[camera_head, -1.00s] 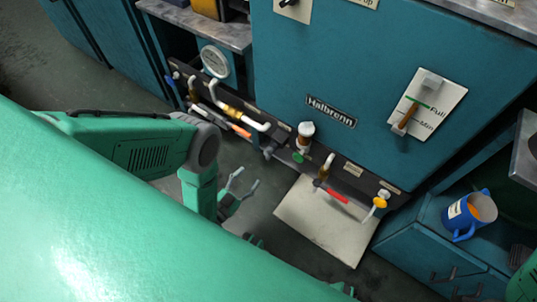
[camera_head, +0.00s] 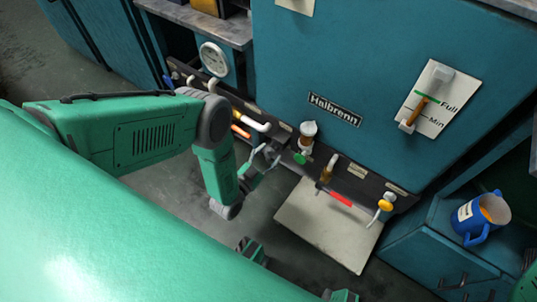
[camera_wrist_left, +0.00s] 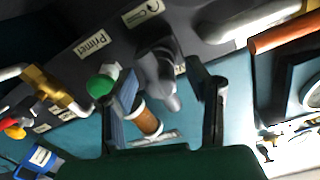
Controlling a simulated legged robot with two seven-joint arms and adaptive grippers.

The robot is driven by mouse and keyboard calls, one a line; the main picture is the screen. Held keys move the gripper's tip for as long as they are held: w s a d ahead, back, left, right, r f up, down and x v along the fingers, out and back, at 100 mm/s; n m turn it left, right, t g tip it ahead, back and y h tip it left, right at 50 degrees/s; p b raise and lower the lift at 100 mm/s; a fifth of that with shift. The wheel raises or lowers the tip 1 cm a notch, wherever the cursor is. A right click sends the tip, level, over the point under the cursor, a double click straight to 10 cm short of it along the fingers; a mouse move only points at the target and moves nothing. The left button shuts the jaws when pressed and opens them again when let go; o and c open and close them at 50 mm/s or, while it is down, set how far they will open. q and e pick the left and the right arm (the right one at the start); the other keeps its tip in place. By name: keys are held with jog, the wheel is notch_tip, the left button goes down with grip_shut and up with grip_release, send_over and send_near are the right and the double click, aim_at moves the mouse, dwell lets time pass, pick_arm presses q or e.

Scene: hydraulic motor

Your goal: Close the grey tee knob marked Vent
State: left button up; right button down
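The grey tee knob (camera_wrist_left: 164,80) sticks out from the dark valve strip in the left wrist view, between the green knob and the right-hand finger. My left gripper (camera_head: 266,158) is open at the valve strip in the head view. In the left wrist view its two fingers (camera_wrist_left: 166,88) stand apart with the grey knob between them; I cannot tell whether either touches it. In the head view the fingers overlap the knob's area, so its handle angle is unclear there. No Vent lettering is readable.
The green knob (camera_wrist_left: 100,86) sits close beside the grey one, near the Primer label (camera_wrist_left: 91,43). A red-handled valve (camera_head: 340,199) and a yellow knob (camera_head: 385,205) are farther right. An orange-handled lever (camera_wrist_left: 285,33) lies on the other side. A blue jug (camera_head: 470,222) stands at right.

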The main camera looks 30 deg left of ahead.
pick_arm(q)
grip_shut()
